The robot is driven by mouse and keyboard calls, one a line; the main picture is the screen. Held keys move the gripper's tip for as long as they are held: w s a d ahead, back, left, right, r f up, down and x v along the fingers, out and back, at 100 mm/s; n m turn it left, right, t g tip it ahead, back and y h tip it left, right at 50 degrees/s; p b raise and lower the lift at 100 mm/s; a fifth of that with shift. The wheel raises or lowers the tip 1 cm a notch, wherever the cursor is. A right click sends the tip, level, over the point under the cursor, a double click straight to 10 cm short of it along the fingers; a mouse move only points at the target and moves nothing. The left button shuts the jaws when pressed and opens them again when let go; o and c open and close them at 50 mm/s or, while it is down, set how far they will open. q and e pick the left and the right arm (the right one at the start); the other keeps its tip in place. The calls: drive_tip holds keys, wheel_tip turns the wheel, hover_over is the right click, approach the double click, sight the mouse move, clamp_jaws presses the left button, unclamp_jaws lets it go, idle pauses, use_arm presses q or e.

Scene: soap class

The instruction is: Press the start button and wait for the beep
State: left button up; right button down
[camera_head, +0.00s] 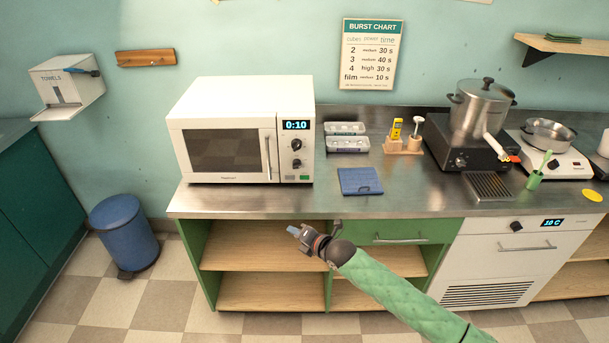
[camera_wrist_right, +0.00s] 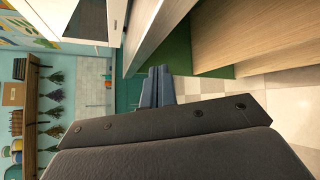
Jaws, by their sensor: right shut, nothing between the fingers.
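The white microwave (camera_head: 241,130) stands on the left end of the steel counter with its door closed. Its display (camera_head: 296,125) reads 0:10. Two dark knobs sit below the display, and a small green button (camera_head: 304,178) is at the bottom right of the panel beside a dark one. My right gripper (camera_head: 293,231) is in front of the open shelves, below the counter edge and apart from the microwave. Its fingers (camera_wrist_right: 157,87) are shut and empty in the right wrist view. My left gripper is not in view.
A blue folded cloth (camera_head: 360,181) lies on the counter right of the microwave, with egg-carton-like trays (camera_head: 347,144) behind it. A pot (camera_head: 482,108) stands on a burner further right. A blue bin (camera_head: 124,232) is on the floor at left. The counter edge lies above my right gripper.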

drive_tip(key=w+d+r+n, duration=0.1)
drive_tip(key=w, duration=0.1)
drive_tip(key=w+d+r+n+y, duration=0.1)
drive_tip(key=w+r+n, duration=0.1)
drive_tip(key=w, duration=0.1)
drive_tip(key=w+d+r+n+t+p, duration=0.1)
drive_tip(key=w+d+r+n, duration=0.1)
drive_tip(key=w, duration=0.1)
drive_tip(key=shift+d+r, duration=0.1)
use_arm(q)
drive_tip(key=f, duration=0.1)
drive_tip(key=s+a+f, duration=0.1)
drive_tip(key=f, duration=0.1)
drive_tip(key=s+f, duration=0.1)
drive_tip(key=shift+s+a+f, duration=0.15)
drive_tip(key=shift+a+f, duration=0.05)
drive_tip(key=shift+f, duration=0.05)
use_arm(e)
drive_tip(key=shift+s, duration=0.1)
